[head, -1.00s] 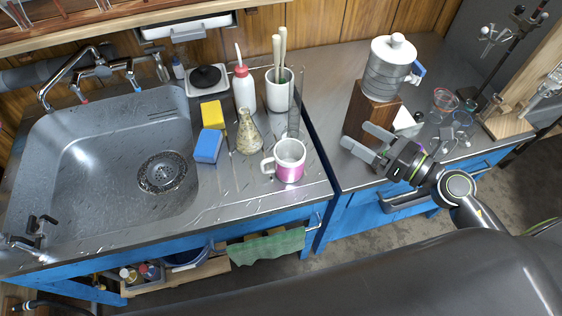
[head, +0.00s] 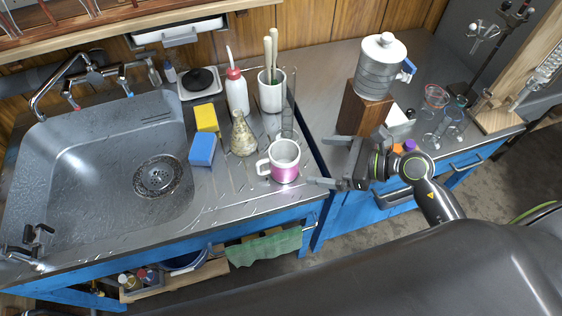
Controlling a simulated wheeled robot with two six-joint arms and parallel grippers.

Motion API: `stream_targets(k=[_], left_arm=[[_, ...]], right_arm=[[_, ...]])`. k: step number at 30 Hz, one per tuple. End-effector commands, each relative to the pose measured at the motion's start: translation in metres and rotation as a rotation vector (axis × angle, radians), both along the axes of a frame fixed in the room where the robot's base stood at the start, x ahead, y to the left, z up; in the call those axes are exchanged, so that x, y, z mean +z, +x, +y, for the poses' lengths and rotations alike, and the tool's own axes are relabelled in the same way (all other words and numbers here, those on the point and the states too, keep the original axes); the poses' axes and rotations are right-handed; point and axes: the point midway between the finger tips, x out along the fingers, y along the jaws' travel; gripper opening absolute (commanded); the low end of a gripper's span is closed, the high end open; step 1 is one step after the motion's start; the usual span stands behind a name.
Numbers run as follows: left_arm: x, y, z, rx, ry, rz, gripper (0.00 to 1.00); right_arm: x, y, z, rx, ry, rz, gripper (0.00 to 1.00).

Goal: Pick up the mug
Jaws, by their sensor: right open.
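The mug (head: 285,172) is white at the top with a pink, shiny lower band. It stands upright near the front edge of the steel draining board, with its handle on the left. My right gripper (head: 316,162) is open and empty just to the right of the mug. Its two fingers point left toward the mug, one nearer the front edge and one farther back. I see a gap between the fingertips and the mug.
Behind the mug stand a speckled flask (head: 243,138), a glass cylinder (head: 288,118), a white squeeze bottle (head: 237,95) and a white pot with pestles (head: 271,95). A blue sponge (head: 202,149) and yellow sponge (head: 206,117) lie left. A wooden block (head: 364,112) carries a water container.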

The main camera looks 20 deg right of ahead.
Motion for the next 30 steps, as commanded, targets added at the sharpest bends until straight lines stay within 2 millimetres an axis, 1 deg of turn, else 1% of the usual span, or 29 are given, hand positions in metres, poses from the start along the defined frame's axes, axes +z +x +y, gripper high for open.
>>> stream_targets(k=[1, 9, 13, 20, 26, 30], left_arm=[[0.002, 0.0, 0.0, 0.0, 0.0, 0.0, 0.91], [0.007, 0.0, 0.0, 0.0, 0.0, 0.0, 0.91], [0.009, 0.0, 0.0, 0.0, 0.0, 0.0, 0.91], [0.011, 0.0, 0.0, 0.0, 0.0, 0.0, 0.91], [0.02, 0.0, 0.0, 0.0, 0.0, 0.0, 0.91], [0.021, 0.0, 0.0, 0.0, 0.0, 0.0, 0.91]], right_arm=[[-0.001, 0.004, 0.006, -0.002, 0.006, 0.0, 0.95], [-0.014, 0.025, 0.032, 0.0, 0.006, -0.001, 0.95], [-0.02, 0.032, 0.042, 0.0, 0.004, 0.001, 0.95], [-0.024, 0.039, 0.05, 0.0, 0.002, 0.001, 0.95], [-0.031, 0.053, 0.07, 0.0, 0.006, 0.001, 0.95], [-0.039, 0.063, 0.081, 0.0, 0.004, 0.001, 0.95]])
